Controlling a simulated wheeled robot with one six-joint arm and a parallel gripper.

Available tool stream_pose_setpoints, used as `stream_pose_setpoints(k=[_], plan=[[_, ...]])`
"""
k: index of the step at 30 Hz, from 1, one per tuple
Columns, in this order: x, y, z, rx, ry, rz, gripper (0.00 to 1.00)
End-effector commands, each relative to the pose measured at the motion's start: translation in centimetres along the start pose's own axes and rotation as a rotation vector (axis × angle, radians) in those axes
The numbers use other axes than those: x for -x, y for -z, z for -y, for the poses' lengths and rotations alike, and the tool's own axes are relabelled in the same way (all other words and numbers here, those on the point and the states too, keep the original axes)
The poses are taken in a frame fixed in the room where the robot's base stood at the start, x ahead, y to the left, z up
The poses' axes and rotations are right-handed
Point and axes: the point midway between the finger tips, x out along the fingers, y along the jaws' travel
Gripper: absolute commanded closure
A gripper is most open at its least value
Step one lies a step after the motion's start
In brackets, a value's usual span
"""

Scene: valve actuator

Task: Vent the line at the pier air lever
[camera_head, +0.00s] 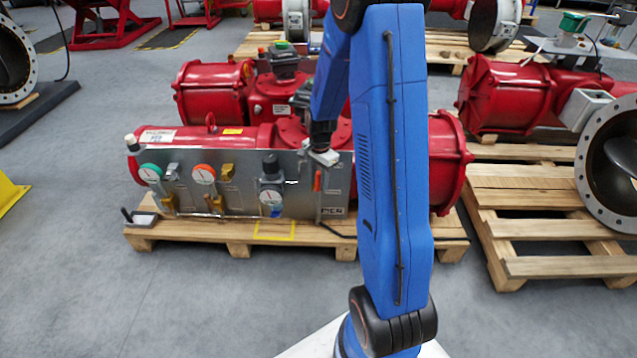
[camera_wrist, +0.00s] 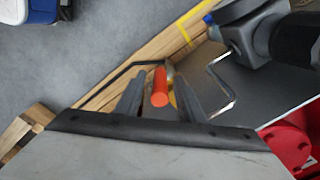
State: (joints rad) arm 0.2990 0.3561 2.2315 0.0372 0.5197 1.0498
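The grey actuator panel (camera_head: 240,165) stands upright in front of a red actuator on a wooden pallet. A small red-orange lever (camera_head: 317,180) points upward near the panel's right end, above a small label plate (camera_head: 333,211) that seems to read "PIER". My gripper (camera_head: 322,160) is just above this lever in the head view, small and partly hidden by the arm. In the wrist view my gripper (camera_wrist: 160,97) is open. The orange lever (camera_wrist: 159,88) shows between its two fingers, with gaps on both sides. I cannot tell whether anything touches.
A bent metal guard (camera_wrist: 222,85) is right of the fingers. A second pallet (camera_head: 530,205) stands right; the floor at front left is clear.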

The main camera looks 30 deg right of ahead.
Motion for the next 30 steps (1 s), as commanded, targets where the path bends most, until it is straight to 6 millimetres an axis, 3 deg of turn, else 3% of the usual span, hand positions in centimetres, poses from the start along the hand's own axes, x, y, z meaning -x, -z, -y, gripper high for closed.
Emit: stream_pose_setpoints(k=[5, 14, 18, 30], plan=[[-1.01, -0.01, -0.01, 0.0, 0.0, 0.0, 0.65], [-1.13, -0.01, -0.02, 0.0, 0.0, 0.0, 0.65], [-1.12, -0.01, -0.02, 0.0, 0.0, 0.0, 0.98], [-1.1, 0.5, -0.18, -0.003, 0.013, 0.013, 1.0]])
